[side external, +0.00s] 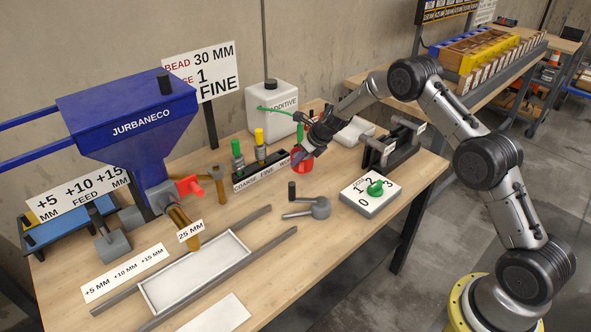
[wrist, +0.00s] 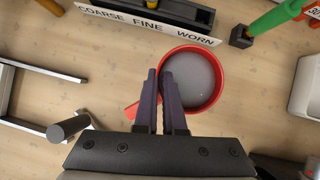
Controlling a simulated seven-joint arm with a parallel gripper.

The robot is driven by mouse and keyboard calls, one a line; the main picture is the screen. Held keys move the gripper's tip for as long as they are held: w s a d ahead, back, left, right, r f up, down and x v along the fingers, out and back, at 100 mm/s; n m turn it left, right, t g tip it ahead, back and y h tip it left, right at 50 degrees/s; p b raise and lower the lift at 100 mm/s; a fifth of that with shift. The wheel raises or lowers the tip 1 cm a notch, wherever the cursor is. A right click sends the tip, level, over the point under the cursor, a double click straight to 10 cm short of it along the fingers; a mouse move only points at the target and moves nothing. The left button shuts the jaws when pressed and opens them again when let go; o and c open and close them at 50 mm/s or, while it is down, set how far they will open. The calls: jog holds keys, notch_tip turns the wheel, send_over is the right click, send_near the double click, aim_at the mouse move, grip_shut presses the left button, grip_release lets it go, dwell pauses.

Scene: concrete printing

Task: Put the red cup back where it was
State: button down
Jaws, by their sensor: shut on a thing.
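The red cup (side external: 304,161) is at the far side of the table, close to the right end of the black rack labelled COARSE FINE WORN (side external: 262,171). In the wrist view the cup (wrist: 221,84) is seen from above with grey material inside. My gripper (wrist: 158,75) is shut on the cup's left wall, one finger inside the rim and one outside. Part of the cup's handle shows left of the fingers. In the side view my gripper (side external: 297,154) covers part of the cup. I cannot tell whether the cup's base touches the table.
A white ADDITIVE canister (side external: 273,108) with a green hose stands behind. A green-handled tool (wrist: 276,17) is close to the cup. A grey crank part (side external: 314,208) and a white dial box (side external: 370,195) are nearer the front. Bare tabletop lies between them.

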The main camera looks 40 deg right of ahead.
aim_at(295, 169)
jog(key=shift+w+d+f, duration=0.1)
jog(key=shift+w+f, duration=0.75)
jog(key=shift+f, duration=1.5)
jog(key=shift+f, duration=0.15)
jog(key=c, duration=1)
grip_release()
jog(key=shift+s, duration=0.1)
